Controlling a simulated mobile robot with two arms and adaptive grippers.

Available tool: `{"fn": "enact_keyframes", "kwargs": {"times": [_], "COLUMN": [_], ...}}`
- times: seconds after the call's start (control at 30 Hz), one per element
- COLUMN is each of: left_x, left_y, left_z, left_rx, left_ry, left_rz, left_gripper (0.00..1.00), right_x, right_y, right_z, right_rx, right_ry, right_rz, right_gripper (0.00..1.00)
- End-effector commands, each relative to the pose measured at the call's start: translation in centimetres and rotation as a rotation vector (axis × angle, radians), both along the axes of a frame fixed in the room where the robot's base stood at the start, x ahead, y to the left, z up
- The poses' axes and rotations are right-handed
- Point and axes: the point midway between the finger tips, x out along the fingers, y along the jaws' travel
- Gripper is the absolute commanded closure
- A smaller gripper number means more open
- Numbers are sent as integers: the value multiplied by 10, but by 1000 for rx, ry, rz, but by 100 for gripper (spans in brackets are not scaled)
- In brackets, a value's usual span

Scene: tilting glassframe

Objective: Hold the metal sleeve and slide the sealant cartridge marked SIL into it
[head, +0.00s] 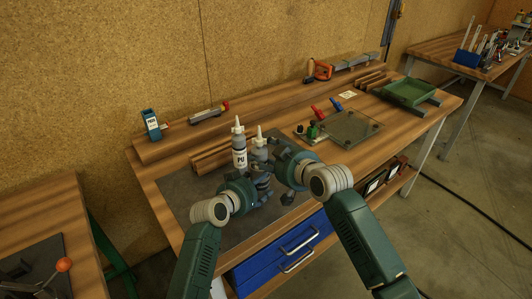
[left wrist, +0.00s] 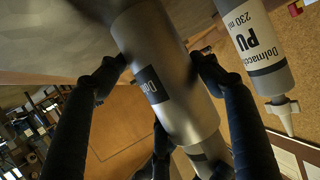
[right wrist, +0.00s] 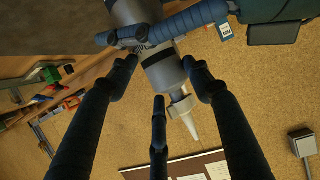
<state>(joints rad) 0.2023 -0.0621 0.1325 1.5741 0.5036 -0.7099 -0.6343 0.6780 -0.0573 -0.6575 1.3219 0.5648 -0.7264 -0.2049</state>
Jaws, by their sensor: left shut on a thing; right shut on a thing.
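The metal sleeve (left wrist: 175,60) is a wide grey cylinder with a small dark label in the left wrist view. My left gripper (left wrist: 155,75) is shut around it; in the head view that gripper (head: 262,182) is low over the mat. A narrower grey cartridge (right wrist: 165,75) with a pale nozzle is lined up with the sleeve's upper end, nozzle up; it also shows in the head view (head: 260,146). My right gripper (right wrist: 158,72) is shut on this cartridge. Its marking is mostly hidden, and I cannot tell how deep it sits in the sleeve.
A PU cartridge (head: 239,156) stands upright close beside my grippers; it also shows in the left wrist view (left wrist: 258,50). A glass plate (head: 350,128) with clamps lies to the right, and a green tray (head: 408,92) beyond it. Blue drawers (head: 285,250) are under the bench front.

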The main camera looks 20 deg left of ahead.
Motion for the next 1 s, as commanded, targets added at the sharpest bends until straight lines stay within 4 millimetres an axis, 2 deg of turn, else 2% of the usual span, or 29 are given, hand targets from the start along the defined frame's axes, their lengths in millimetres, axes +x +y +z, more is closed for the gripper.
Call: {"fn": "enact_keyframes", "kwargs": {"times": [0.2,0.23,0.33,0.83,1.0], "left_x": [0,0,0,0,1], "left_y": [0,0,0,0,0], "left_z": [0,0,0,1,1], "left_rx": [1,1,1,0,1], "left_ry": [0,0,0,-2,-2], "left_rz": [1,0,0,0,-1], "left_gripper": [65,65,65,65,65], "right_x": [1,1,0,-2,-2], "right_y": [-1,-1,-1,1,1], "right_z": [-6,-6,-7,-9,2], "right_rx": [-1,-1,-2,-3,-1], "right_ry": [-1,-1,1,7,5], "right_rz": [-2,-2,-2,2,3], "right_gripper": [100,47,29,29,29]}}
